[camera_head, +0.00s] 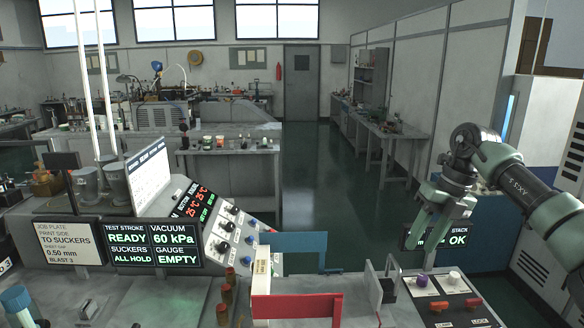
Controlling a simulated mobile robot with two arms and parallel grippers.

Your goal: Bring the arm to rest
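My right arm comes in from the right edge, and its green-grey gripper (433,234) hangs downward in the air above the right part of the machine bench. Its two fingers look spread, with a gap between them and nothing seen held there. The gripper partly covers a small dark display (458,239) whose visible text reads "STACK" and "OK". My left arm and gripper are not in view.
A sloped control panel (228,232) with knobs stands left of centre, beside lit displays (175,245) reading "READY", "60 kPa" and "EMPTY". A red plate (297,307) and a blue plate (300,243) stand at front centre.

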